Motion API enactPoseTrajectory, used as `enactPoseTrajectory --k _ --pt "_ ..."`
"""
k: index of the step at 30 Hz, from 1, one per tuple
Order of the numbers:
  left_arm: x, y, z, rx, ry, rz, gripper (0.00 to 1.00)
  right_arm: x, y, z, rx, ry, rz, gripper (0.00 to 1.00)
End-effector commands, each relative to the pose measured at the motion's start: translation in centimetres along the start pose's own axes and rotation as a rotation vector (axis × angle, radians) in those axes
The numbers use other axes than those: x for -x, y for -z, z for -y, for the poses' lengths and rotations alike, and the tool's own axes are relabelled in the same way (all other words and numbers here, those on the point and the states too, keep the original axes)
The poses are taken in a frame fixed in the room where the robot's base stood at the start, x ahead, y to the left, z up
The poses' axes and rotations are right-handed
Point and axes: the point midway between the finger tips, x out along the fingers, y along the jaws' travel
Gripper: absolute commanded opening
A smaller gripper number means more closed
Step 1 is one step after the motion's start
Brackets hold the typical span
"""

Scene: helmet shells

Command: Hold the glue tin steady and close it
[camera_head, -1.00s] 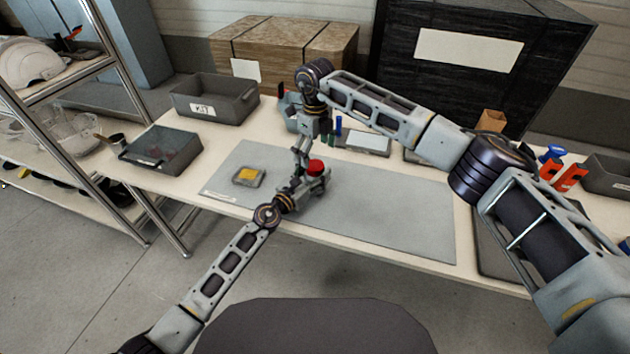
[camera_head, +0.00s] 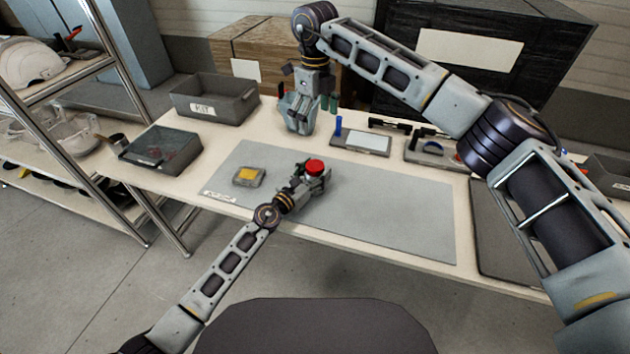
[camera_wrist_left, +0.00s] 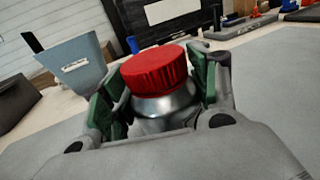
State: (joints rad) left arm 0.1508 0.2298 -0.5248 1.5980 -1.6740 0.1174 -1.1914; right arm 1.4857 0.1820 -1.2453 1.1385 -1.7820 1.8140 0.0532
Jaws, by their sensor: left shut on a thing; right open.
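The glue tin (camera_wrist_left: 165,106) is a silvery metal tin with a red ribbed cap (camera_wrist_left: 155,70) sitting on its top. In the head view the red cap (camera_head: 314,167) shows above the grey mat. My left gripper (camera_head: 308,180) is shut on the tin, its green-padded fingers on both sides of the body in the left wrist view (camera_wrist_left: 158,95). The tin stands about upright. Whether the cap is fully seated I cannot tell. My right gripper (camera_head: 301,118) is open, raised beyond the tin and apart from it, in front of a blue-grey bin.
A grey mat (camera_head: 390,215) covers the table front, mostly clear to the right. A small box with a yellow top (camera_head: 248,176) lies left of the tin.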

Motion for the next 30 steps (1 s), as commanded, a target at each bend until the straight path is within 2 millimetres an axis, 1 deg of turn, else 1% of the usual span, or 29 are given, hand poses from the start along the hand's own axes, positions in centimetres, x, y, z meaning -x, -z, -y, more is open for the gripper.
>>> enactPoseTrajectory --k 10,11,16,17,30 --pt "0.00 0.00 0.00 0.000 0.000 0.000 0.00 0.32 0.01 -0.02 0.000 -0.001 -0.001 0.95" --pt "0.00 0.00 0.00 0.000 0.000 0.000 0.62 0.32 0.01 -0.02 0.000 -0.001 -0.001 0.95" --pt "0.00 0.00 0.00 0.000 0.000 0.000 0.83 0.31 0.01 -0.02 0.000 0.000 -0.001 0.95" --pt "0.00 0.00 0.00 0.000 0.000 0.000 0.85 0.31 0.01 -0.02 0.000 0.000 -0.001 0.95" --pt "0.17 0.03 -0.01 0.000 0.000 0.000 0.85 0.30 0.02 -0.01 0.000 0.000 -0.001 0.95"
